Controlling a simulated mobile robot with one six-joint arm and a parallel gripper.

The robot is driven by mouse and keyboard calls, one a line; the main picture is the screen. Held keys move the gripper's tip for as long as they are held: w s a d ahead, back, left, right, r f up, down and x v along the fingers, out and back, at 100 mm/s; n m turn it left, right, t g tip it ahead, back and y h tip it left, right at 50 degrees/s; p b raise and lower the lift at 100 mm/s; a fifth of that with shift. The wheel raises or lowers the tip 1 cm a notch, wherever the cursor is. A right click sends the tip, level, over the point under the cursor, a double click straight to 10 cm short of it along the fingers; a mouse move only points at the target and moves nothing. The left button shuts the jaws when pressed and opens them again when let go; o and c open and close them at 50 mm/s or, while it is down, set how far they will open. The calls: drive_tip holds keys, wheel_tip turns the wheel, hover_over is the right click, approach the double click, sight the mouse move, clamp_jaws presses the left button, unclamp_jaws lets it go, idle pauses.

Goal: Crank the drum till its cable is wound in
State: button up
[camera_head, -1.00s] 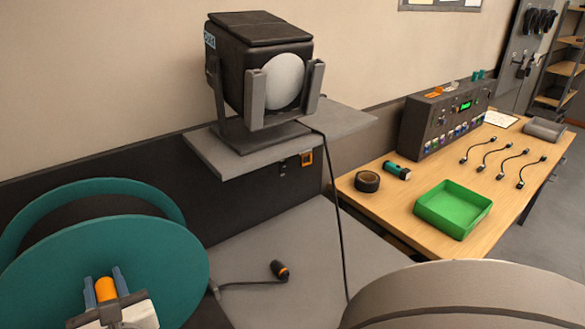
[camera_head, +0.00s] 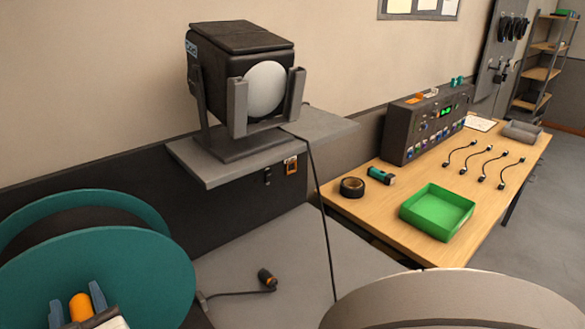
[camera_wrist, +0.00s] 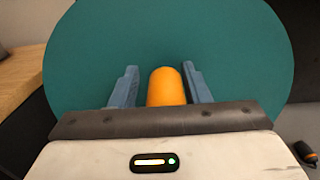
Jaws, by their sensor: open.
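The teal drum (camera_head: 120,275) stands at the lower left of the head view. Its flat face fills much of the wrist view (camera_wrist: 170,45). An orange crank handle (camera_head: 81,307) sticks out from the face. My gripper (camera_wrist: 161,84) is open, with one blue-grey finger on each side of the orange handle (camera_wrist: 166,88); small gaps show between the fingers and it. A dark cable (camera_head: 238,291) runs out from beside the drum over the grey surface. It ends in a black and orange plug (camera_head: 267,278), which also shows in the wrist view (camera_wrist: 305,153). The drum's core is mostly hidden.
A stage lamp (camera_head: 245,80) stands on a grey shelf (camera_head: 215,172) behind the grey surface (camera_head: 305,245). A hanging cable (camera_head: 322,220) drops from the shelf. A wooden table (camera_head: 380,215) at right holds a green tray (camera_head: 437,212), tape, a control box and several short cables.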

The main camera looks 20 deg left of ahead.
drive_tip(key=shift+o, duration=0.5)
drive_tip(key=shift+w, duration=0.2)
drive_tip(key=shift+s+d, duration=0.1)
drive_tip(key=b+v, duration=0.1)
drive_tip(key=v, duration=0.6)
drive_tip(key=shift+d, duration=0.3)
drive_tip(key=shift+s, duration=0.2)
